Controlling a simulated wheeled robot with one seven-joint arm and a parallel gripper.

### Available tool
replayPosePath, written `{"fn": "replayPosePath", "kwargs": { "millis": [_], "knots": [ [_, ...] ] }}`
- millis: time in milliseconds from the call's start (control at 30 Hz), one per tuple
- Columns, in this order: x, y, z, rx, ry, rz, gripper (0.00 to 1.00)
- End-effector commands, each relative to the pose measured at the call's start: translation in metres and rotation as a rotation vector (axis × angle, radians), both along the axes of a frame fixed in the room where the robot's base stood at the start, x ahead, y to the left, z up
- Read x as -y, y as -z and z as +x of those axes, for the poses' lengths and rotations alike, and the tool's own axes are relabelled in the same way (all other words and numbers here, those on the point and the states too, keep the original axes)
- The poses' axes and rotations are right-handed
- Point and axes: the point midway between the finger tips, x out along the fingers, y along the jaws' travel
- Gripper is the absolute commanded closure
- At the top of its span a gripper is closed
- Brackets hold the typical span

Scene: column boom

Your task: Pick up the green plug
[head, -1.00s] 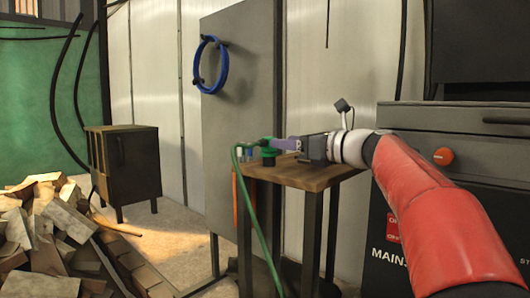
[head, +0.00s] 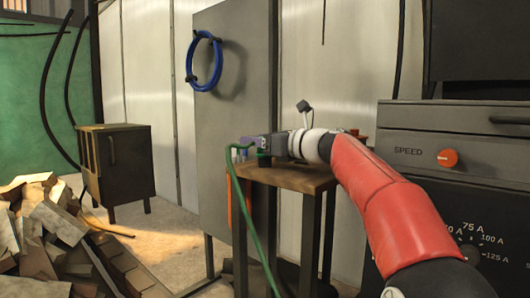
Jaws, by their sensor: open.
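The green plug (head: 263,160) is mostly hidden behind my gripper. A small green part of it shows just above the top of the small wooden table (head: 300,178). Its green cable (head: 258,235) loops at the table's left edge and hangs down in front of the legs. My gripper (head: 249,143) is open at the plug, over the table's left part. The fingers are small in view, and I cannot tell whether they touch the plug.
Small greyish pieces (head: 236,154) stand by the table's left edge. A grey panel with a blue hose coil (head: 204,61) stands behind. A wood pile (head: 50,240) and dark cabinet (head: 116,165) are at left.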

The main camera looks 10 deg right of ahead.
Motion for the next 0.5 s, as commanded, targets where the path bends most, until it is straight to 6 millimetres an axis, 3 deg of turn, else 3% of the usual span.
{"fn": "replayPosePath", "kwargs": {
  "millis": [67,433,500],
  "knots": [
    [0.0001,0.0000,-0.0002,0.000,0.000,0.000,0.48],
    [0.0001,0.0000,-0.0004,0.001,0.000,-0.001,0.96],
    [0.0001,-0.0003,-0.0006,0.001,0.000,-0.001,0.97]
  ]
}}
